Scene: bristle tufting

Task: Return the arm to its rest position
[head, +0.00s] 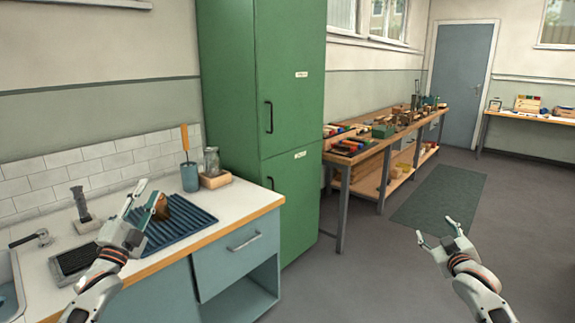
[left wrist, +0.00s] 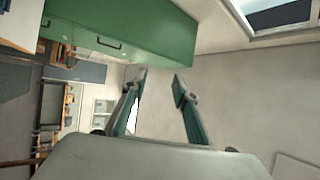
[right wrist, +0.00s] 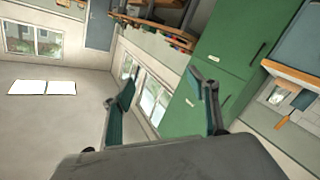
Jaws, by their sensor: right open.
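My left gripper (head: 142,203) is raised in front of the sink counter in the head view. In the left wrist view its fingers (left wrist: 160,82) stand apart with only wall between them. My right gripper (head: 436,230) is over the open floor in the head view. In the right wrist view its fingers (right wrist: 163,88) are spread and empty. A brown piece (head: 175,211) on the blue ribbed mat (head: 195,219) shows just behind my left gripper, which partly covers it.
The counter (head: 237,198) also holds a blue cup (head: 190,178) with an orange-handled tool, and a glass jar (head: 211,160) on a wooden base. A green cabinet (head: 290,110) stands beside it. A cluttered workbench (head: 345,158) is behind; the floor by my right arm is clear.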

